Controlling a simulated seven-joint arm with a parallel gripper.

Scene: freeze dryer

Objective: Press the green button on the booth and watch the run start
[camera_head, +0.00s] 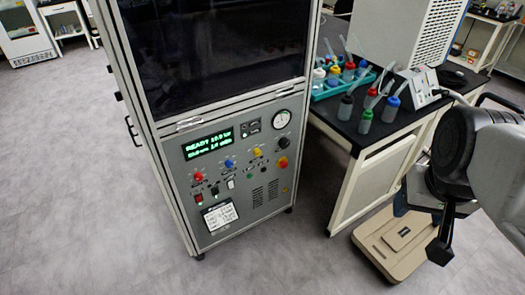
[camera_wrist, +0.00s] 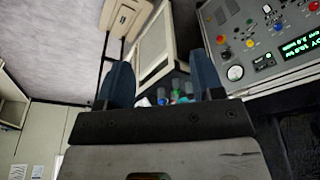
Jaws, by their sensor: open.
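The booth (camera_head: 150,125) is a tall grey cabinet with a dark window above a control panel (camera_head: 240,215), in the middle of the head view. The panel has a lit green display (camera_head: 207,145) reading READY. A small green button (camera_head: 249,171) seems to sit below the blue and yellow knobs; it is tiny and hard to make out. In the wrist view the panel shows at upper right, turned over, with what looks like the green button (camera_wrist: 250,21). My gripper (camera_wrist: 161,76) is open and empty, its two blue-grey fingers apart. It is well to the right of the panel, touching nothing there.
A black-topped bench (camera_head: 340,118) stands right of the booth, with colour-capped bottles (camera_head: 348,72), a teal tray (camera_head: 326,92) and a small white device (camera_head: 420,86). A beige platform (camera_head: 400,238) lies on the floor below my arm. The floor before the booth is clear.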

